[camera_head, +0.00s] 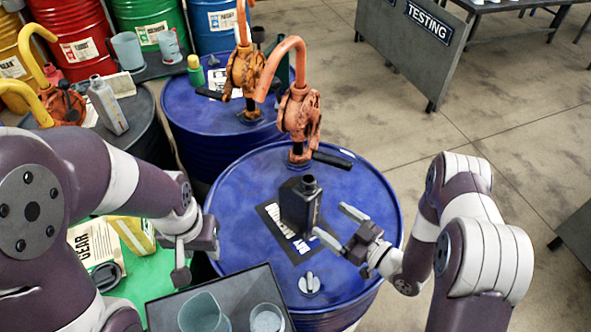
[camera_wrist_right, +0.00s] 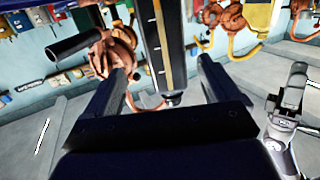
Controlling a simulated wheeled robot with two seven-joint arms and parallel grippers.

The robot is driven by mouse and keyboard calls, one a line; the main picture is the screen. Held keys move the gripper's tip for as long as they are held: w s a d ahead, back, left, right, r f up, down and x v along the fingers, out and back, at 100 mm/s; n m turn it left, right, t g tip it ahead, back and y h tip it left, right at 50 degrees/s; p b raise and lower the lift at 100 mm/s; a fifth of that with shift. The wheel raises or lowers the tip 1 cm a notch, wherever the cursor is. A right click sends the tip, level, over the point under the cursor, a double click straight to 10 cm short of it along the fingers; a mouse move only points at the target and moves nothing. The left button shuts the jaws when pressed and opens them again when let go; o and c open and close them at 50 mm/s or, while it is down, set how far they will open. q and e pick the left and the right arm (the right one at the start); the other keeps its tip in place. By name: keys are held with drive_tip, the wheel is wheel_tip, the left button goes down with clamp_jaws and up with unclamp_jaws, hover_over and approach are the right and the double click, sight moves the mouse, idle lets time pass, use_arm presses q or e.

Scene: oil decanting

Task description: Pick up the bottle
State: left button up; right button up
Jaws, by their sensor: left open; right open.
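A dark bottle (camera_head: 300,205) with a short neck stands upright on the blue drum (camera_head: 240,195) under the orange hand pump. My right gripper (camera_head: 338,226) is open just to the right of the bottle, its fingers pointing towards it. In the right wrist view, the dark bottle body (camera_wrist_right: 166,45) shows in the gap between the two open fingers (camera_wrist_right: 163,70). I cannot tell whether a finger touches it. My left gripper (camera_head: 180,268) is open and empty at the left, above the tray area, apart from the bottle.
A dark tray (camera_head: 248,284) with a clear jug (camera_head: 203,314) and a cup (camera_head: 266,318) is at the front. A grey bottle (camera_head: 107,105) stands on another drum.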

sight(315, 209)
drive_tip(key=shift+a+r, duration=0.25)
drive_tip(key=shift+w+a+r+t+y+b, duration=0.2)
drive_tip(key=shift+w+a, duration=0.25)
drive_tip(key=shift+a, duration=0.2)
drive_tip(key=shift+w+a+r+t+y+b, duration=0.1)
drive_tip(key=shift+w+a+r+y+b, duration=0.1)
drive_tip(key=shift+w+a, duration=0.3)
use_arm(q)
drive_tip(key=shift+s+d+f+b, duration=0.2)
drive_tip(key=shift+s+d+b, duration=0.15)
drive_tip(key=shift+s+d, duration=0.25)
use_arm(e)
drive_tip(key=x, duration=0.7)
drive_tip(key=shift+a+f, duration=0.3)
drive_tip(key=shift+f, duration=0.05)
use_arm(q)
drive_tip(key=shift+a, duration=0.1)
use_arm(e)
drive_tip(key=shift+w, duration=0.1)
